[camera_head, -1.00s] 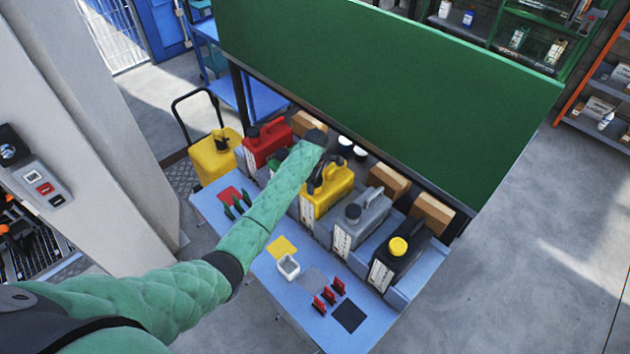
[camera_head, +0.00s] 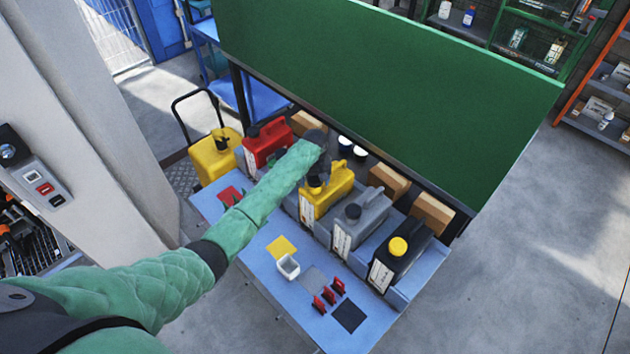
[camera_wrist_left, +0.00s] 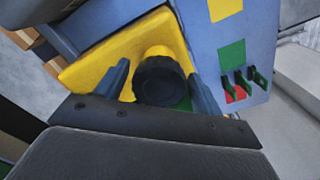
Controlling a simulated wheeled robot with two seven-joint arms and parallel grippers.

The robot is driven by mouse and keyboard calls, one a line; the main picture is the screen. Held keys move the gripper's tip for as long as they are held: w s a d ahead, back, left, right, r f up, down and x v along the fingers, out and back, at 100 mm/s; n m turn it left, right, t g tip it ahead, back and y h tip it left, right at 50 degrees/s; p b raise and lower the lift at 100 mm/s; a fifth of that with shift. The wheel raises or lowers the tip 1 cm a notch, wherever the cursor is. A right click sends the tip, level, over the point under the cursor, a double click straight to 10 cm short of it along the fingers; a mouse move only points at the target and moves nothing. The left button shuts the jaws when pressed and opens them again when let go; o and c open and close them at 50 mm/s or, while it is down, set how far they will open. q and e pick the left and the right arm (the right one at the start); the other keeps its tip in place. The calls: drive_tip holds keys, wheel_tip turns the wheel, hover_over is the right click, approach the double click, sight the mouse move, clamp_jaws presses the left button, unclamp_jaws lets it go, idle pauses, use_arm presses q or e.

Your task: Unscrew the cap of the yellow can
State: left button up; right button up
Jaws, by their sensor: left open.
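The yellow can (camera_head: 335,192) stands in the row on the blue bench, between the green can and the grey can. Its black ribbed cap (camera_wrist_left: 160,80) is seen from above in the left wrist view, on the can's yellow neck. My left gripper (camera_wrist_left: 162,88) is open, with one finger on each side of the cap; gaps show between fingers and cap. In the head view my left gripper (camera_head: 319,168) is over the yellow can, small and partly hidden by my sleeve. My right gripper is not in view.
A red can (camera_head: 265,142) stands to the left, a grey can (camera_head: 362,222) and a black can with a yellow cap (camera_head: 397,262) to the right. A green panel (camera_head: 390,95) rises behind.

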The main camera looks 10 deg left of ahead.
use_arm(q)
drive_tip(key=m, duration=0.6)
drive_tip(key=shift+m, duration=0.4)
drive_tip(key=m, duration=0.5)
drive_tip(key=shift+m, duration=0.4)
drive_tip(key=c, duration=1)
drive_tip(key=n, duration=1.1)
drive_tip(key=shift+d, duration=0.1)
drive_tip(key=shift+n, duration=1.2)
drive_tip(key=shift+r, duration=0.15)
drive_tip(key=shift+r, duration=0.2)
